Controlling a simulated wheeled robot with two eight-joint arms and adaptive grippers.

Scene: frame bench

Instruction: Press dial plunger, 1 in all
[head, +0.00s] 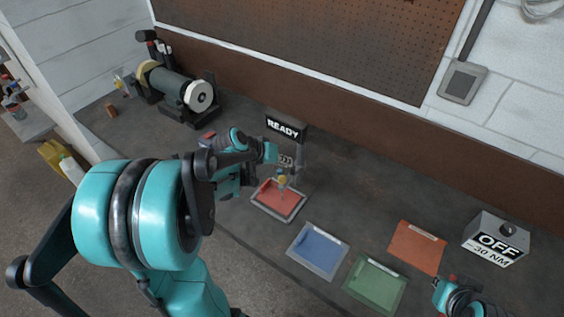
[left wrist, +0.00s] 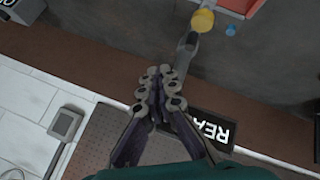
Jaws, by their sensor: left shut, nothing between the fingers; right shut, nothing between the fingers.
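The dial stand (head: 298,165) rises behind a red tray (head: 278,199) on the bench. A yellow part (head: 282,181), seemingly the plunger end, shows over the tray. In the left wrist view, a round yellow part (left wrist: 203,22) sits at the end of a grey arm (left wrist: 187,52). My left gripper (head: 270,153) is beside the stand; its fingers are mostly hidden in the head view. In the left wrist view its fingers (left wrist: 160,82) are shut and empty, with the tips near the grey arm. My right gripper (head: 445,290) is shut at the bottom right, partly out of frame.
A READY sign (head: 286,128) stands behind the dial stand. Blue (head: 318,250), green (head: 376,285) and orange (head: 417,247) mats lie to the right. A box reading OFF (head: 496,240) is at the far right. A bench grinder (head: 178,92) stands back left.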

